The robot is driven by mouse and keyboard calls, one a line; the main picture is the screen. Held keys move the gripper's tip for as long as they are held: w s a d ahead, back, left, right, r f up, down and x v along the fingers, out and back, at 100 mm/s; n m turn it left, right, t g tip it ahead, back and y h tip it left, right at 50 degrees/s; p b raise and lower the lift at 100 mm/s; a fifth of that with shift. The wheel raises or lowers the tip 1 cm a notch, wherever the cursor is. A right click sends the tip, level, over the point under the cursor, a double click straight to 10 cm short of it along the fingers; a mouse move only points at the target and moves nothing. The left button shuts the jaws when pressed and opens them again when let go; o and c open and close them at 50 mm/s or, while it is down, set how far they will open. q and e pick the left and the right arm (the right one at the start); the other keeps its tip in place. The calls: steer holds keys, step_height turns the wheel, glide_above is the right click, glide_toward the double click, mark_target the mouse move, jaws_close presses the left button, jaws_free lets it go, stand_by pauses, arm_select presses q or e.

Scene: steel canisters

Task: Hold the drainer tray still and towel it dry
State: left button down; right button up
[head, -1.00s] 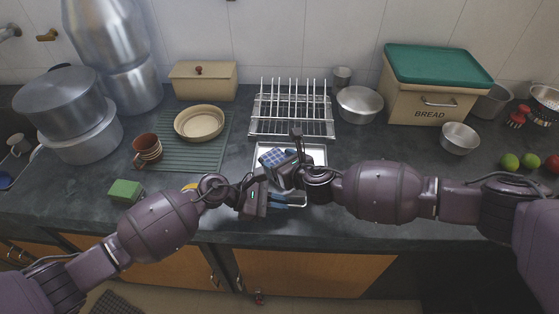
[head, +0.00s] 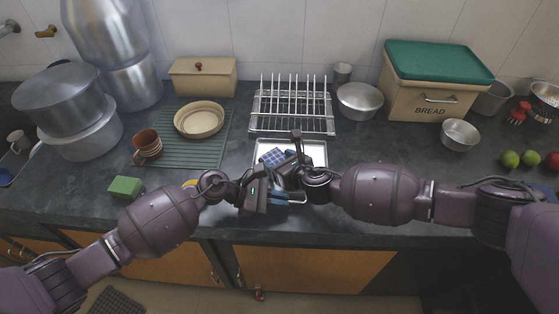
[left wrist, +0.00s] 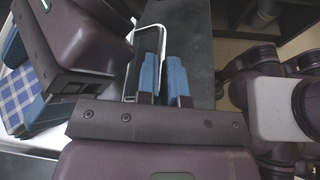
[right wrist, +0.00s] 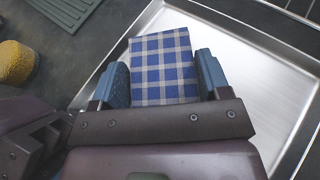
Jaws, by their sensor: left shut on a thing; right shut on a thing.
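The drainer tray (head: 316,154) is a shallow, shiny metal pan lying flat on the dark counter. It fills much of the right wrist view (right wrist: 252,75). The towel also shows in the head view (head: 274,156). The grippers hide the tray's near part, and I cannot tell whether the towel touches its floor.
A wire dish rack (head: 292,122) stands just behind the tray. A yellow thing (right wrist: 16,62) lies left of the tray, near my left arm. The counter right of the tray is partly clear.

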steer(key=shift+d, duration=0.1)
steer(key=shift+d, duration=1.75)
steer(key=shift+s+a+f, duration=0.1)
steer(key=shift+a+f, duration=0.05)
steer(key=shift+a, duration=0.65)
steer(key=shift+a+f, duration=0.15)
steer(key=shift+a, duration=0.65)
arm_select(q)
steer(key=shift+d, duration=0.1)
arm_select(e)
steer(key=shift+a+f, duration=0.1)
steer(key=shift+a, duration=0.1)
steer(key=shift+s, duration=0.1)
steer(key=shift+w+r, duration=0.2)
steer(key=shift+r, duration=3)
